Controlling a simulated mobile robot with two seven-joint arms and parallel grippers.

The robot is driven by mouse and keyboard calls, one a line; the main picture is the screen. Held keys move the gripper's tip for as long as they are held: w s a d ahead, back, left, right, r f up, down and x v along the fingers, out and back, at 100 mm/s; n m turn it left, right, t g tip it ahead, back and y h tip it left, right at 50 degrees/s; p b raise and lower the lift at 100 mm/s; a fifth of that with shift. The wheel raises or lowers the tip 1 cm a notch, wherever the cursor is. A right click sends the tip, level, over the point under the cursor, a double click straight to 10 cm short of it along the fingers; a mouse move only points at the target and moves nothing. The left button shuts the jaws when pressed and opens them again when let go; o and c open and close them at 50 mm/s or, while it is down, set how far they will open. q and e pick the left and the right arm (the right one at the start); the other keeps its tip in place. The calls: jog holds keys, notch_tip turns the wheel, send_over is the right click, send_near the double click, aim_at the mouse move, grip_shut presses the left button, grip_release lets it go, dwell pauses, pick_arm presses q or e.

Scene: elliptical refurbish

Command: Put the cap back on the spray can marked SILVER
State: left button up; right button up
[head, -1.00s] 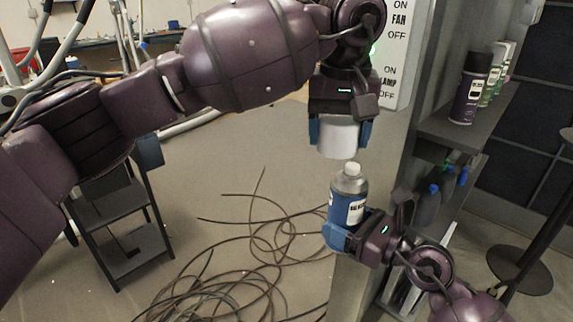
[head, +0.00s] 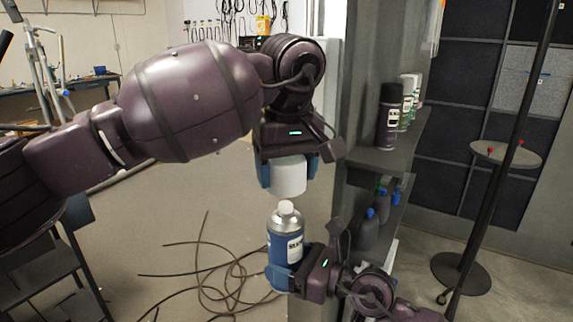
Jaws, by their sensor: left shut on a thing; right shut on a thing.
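My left gripper (head: 288,174) points down and is shut on a white cap (head: 288,177). The blue spray can (head: 284,240) has a silver shoulder, a small white nozzle on top and a pale label that I cannot read fully. My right gripper (head: 280,278) is shut on the can's lower part and holds it upright. The cap is straight above the can, with a small gap between the cap's lower edge and the nozzle. The can's lower right side is partly hidden by the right gripper.
A grey shelf unit (head: 385,158) stands just right of both grippers, with several spray cans (head: 390,115) on its upper shelf and blue-capped bottles (head: 368,228) below. A loose cable (head: 215,270) lies on the floor. A round stand (head: 460,272) is at the right.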

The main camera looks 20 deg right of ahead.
aim_at(286, 204)
pick_arm(q)
jog(key=shift+f, duration=2.6)
jog(key=shift+s+f, duration=0.1)
jog(key=shift+f, duration=0.65)
dwell(0.7)
jog(key=o, duration=0.9)
jog(key=shift+o, duration=0.4)
jog(key=shift+r, duration=0.1)
jog(key=shift+s+r, duration=0.2)
jog(key=shift+r, duration=1.5)
jog(key=shift+s+r, duration=0.2)
jog(key=shift+r, duration=1.5)
